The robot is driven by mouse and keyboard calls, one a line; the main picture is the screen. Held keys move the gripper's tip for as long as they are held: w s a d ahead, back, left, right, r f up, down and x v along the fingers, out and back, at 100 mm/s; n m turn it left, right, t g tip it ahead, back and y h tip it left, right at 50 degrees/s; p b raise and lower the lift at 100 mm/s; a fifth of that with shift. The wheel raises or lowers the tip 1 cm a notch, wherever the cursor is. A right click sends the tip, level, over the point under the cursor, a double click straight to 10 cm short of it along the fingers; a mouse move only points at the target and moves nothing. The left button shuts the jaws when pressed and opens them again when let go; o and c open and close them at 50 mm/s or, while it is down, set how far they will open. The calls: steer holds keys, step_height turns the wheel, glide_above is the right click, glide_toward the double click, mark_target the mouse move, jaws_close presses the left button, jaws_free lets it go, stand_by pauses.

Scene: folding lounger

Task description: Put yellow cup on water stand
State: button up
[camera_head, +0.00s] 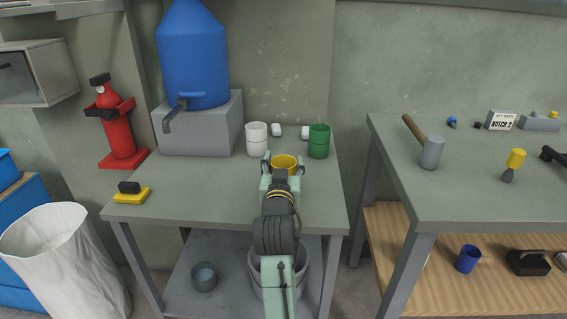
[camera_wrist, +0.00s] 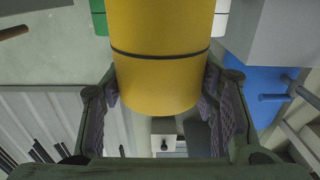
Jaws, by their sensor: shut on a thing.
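The yellow cup (camera_head: 284,161) is between the fingers of my gripper (camera_head: 281,175), over the back half of the left table. In the wrist view the yellow cup (camera_wrist: 160,55) fills the upper middle, and both fingers of my gripper (camera_wrist: 160,100) press on its sides. I cannot tell whether the cup touches the tabletop. The water stand, a grey block (camera_head: 200,138) under a blue water jug (camera_head: 192,60) with a tap, is at the table's back left. The grey block also shows at the wrist view's upper right (camera_wrist: 285,35).
A white cup (camera_head: 256,139) stands left of the yellow cup, and a green cup (camera_head: 319,141) stands right of it. A yellow-and-black brush (camera_head: 131,193) lies at the table's left edge. The table's front left is clear. A second table (camera_head: 470,195) stands at the right.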

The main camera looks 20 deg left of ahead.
steer(key=shift+f, duration=0.15)
steer(key=o, duration=1.4)
